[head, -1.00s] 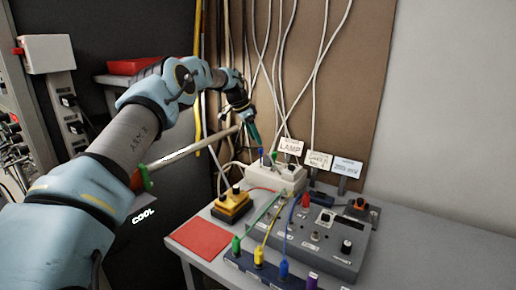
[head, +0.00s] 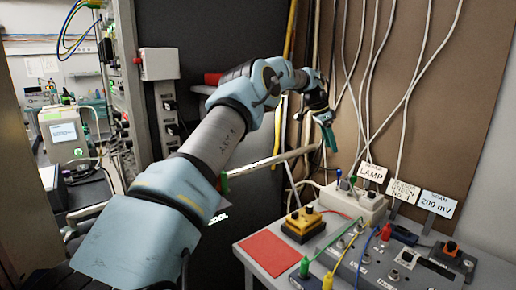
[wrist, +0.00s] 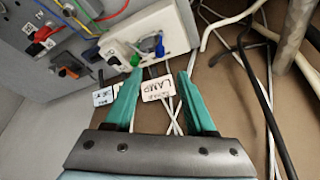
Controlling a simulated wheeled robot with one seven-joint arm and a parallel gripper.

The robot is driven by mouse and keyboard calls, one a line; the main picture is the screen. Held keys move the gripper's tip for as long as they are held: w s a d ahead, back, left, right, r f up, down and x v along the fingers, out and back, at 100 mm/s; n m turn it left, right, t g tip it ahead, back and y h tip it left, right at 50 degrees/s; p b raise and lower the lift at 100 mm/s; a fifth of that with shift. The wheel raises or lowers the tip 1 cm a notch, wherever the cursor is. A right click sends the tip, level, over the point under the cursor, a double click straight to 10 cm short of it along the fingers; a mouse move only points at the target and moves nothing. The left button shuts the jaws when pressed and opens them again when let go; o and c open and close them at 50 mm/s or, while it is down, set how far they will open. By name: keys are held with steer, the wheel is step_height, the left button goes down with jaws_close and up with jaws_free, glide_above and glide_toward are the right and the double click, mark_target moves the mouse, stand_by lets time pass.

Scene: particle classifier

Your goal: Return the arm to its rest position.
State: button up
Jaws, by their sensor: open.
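My arm stretches from the lower left to the upper middle of the head view. My gripper (head: 328,134) hangs at its end, above and behind the bench, in front of the brown board. In the wrist view my gripper (wrist: 158,75) shows two green fingers spread apart with nothing between them. Beyond the fingers are the white LAMP label (wrist: 158,90) and a white socket box (wrist: 150,35) with blue and green plugs. The gripper touches none of these that I can see.
The bench holds the white box (head: 352,203), a yellow-black block (head: 302,225), a red mat (head: 268,252) and a grey control panel (head: 375,262) with coloured leads. White cables hang down the brown board (head: 425,90). An equipment rack (head: 128,85) stands at left.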

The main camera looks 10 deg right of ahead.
steer(key=s+a+f+n+t+y, duration=0.1)
steer(key=s+a+n, duration=0.2)
steer(key=a, duration=0.6)
steer(key=s+a+n+y, duration=0.1)
steer(key=s+a+n, duration=0.15)
steer(key=a, duration=0.65)
steer(key=s+a+f+n+t+y, duration=0.1)
steer(key=s+a+n, duration=0.15)
steer(key=a, duration=0.65)
steer(key=s+a+f+n, duration=0.2)
steer(key=s+a+n, duration=0.2)
steer(key=s+a, duration=0.6)
steer(key=s+a+f+n+y, duration=0.1)
steer(key=s+a+n, duration=0.4)
steer(key=s+a, duration=0.5)
steer(key=shift+s+f, duration=0.2)
steer(key=shift+f, duration=0.45)
steer(key=shift+a, duration=0.1)
